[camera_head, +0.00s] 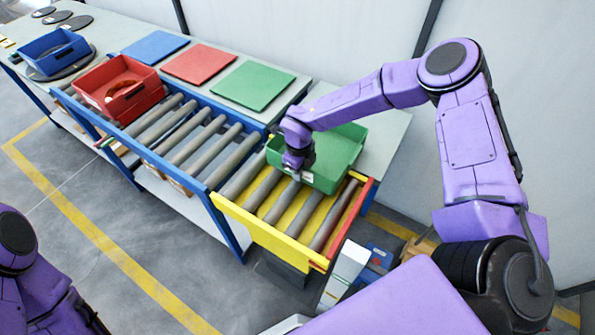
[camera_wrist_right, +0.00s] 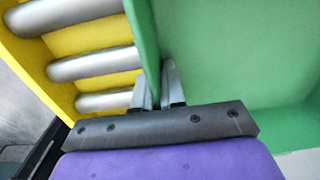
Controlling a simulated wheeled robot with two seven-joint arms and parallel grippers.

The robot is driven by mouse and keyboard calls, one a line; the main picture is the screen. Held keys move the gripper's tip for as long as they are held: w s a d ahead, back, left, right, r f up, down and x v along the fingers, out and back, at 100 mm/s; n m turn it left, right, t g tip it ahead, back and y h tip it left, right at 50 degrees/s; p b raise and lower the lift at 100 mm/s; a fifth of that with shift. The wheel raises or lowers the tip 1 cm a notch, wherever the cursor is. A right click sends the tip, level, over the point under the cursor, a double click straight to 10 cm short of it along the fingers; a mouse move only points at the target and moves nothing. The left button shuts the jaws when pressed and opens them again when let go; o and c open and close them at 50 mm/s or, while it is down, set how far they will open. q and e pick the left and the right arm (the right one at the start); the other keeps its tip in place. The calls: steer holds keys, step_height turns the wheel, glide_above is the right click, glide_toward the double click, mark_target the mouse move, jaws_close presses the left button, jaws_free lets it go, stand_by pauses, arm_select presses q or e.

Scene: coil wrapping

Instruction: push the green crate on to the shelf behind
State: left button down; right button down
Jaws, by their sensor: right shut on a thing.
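The green crate (camera_head: 338,152) sits at the back of the yellow roller section (camera_head: 292,218), partly on the rollers and partly over the grey shelf (camera_head: 385,126) behind. My right gripper (camera_head: 296,172) is at the crate's near left wall. In the right wrist view my right gripper (camera_wrist_right: 158,92) is shut on the green crate's wall (camera_wrist_right: 146,45), one finger on each side. The crate's inside (camera_wrist_right: 225,60) looks empty where it shows. My left arm shows only in part at the lower left of the head view, and its gripper is out of the picture.
A red crate (camera_head: 92,91) with a dark red thing inside stands on the grey rollers to the left. A blue crate (camera_head: 55,50) stands farther left. Blue, red and green mats (camera_head: 252,86) lie on the shelf behind. Boxes (camera_head: 345,268) stand at the yellow section's right end.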

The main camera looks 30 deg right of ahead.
steer(key=shift+w+d, duration=0.2)
steer(key=shift+d, duration=0.4)
steer(key=shift+w+d, duration=0.2)
steer(key=shift+d, duration=0.4)
steer(key=shift+w+d, duration=0.3)
steer(key=shift+d, duration=0.5)
steer(key=shift+w+d, duration=0.3)
steer(key=shift+d, duration=0.55)
steer(key=shift+w+d, duration=0.3)
steer(key=shift+d, duration=0.5)
steer(key=shift+w+d+b, duration=0.2)
steer(key=shift+w+d, duration=0.1)
steer(key=shift+d, duration=0.65)
steer(key=shift+w+d+b, duration=0.25)
steer(key=shift+w+d, duration=0.1)
steer(key=shift+d, duration=0.55)
steer(key=shift+w+d+b, duration=0.2)
steer(key=shift+w+d, duration=0.1)
steer(key=shift+d, duration=0.65)
steer(key=shift+d, duration=0.1)
steer(key=shift+w+d+b, duration=0.2)
steer(key=shift+d+b, duration=0.1)
steer(key=shift+d, duration=0.25)
steer(key=shift+w+d+b, duration=0.2)
steer(key=shift+d+b, duration=0.1)
steer(key=shift+d, duration=0.2)
steer(key=c, duration=1.1)
jaws_free()
steer(key=shift+s, duration=0.1)
steer(key=shift+r, duration=0.1)
